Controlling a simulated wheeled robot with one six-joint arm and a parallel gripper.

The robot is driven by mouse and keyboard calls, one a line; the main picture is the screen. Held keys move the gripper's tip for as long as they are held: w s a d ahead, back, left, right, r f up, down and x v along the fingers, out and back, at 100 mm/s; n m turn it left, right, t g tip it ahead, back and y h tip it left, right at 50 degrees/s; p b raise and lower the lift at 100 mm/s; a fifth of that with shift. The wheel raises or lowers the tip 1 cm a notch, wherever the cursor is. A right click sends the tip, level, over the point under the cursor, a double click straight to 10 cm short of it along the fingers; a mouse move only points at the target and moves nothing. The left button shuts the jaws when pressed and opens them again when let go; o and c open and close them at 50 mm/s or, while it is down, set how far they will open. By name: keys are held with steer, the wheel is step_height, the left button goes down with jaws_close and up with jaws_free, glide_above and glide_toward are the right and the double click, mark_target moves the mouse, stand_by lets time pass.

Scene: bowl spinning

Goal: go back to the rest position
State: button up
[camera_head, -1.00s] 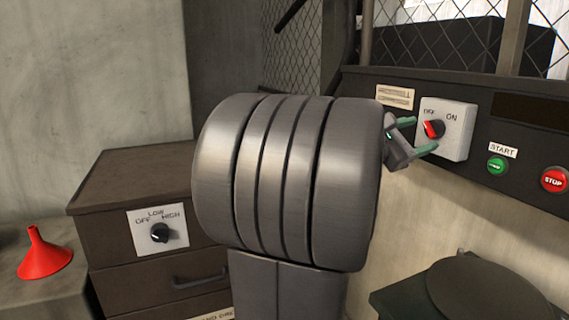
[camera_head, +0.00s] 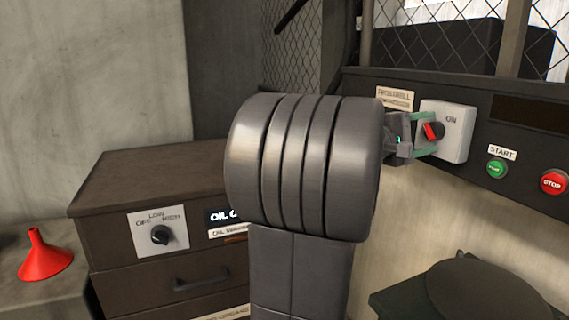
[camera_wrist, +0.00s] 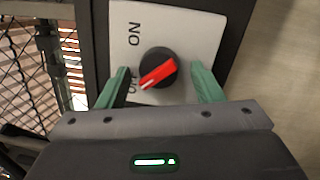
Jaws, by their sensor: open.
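A white switch plate (camera_head: 455,139) with OFF and ON labels sits on the dark panel at right. Its black knob with a red pointer (camera_head: 433,131) shows between my fingers. In the wrist view the white plate (camera_wrist: 190,25) fills the top centre, and the red pointer (camera_wrist: 158,75) is turned toward the OFF label, which my left finger partly hides. My gripper (camera_head: 427,134) is open, its green fingers on either side of the knob. In the wrist view my gripper (camera_wrist: 160,72) shows a gap between each finger and the knob.
A green START button (camera_head: 497,168) and a red STOP button (camera_head: 554,182) are right of the switch. A brown cabinet (camera_head: 130,185) with an OFF-LOW-HIGH dial (camera_head: 161,235) stands left, beside a red funnel (camera_head: 45,256). A dark round turntable (camera_head: 490,290) lies below the panel.

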steer(key=m+p, duration=0.1)
steer(key=m, duration=0.1)
steer(key=m+p, duration=0.1)
steer(key=m, duration=0.1)
steer(key=m+p, duration=0.1)
steer(key=m, duration=0.1)
steer(key=shift+r+g, duration=0.3)
steer(key=shift+g, duration=0.1)
steer(key=shift+m+y+p, duration=0.3)
steer(key=shift+m+p, duration=0.45)
steer(key=shift+m, duration=0.35)
steer(key=shift+f, duration=0.1)
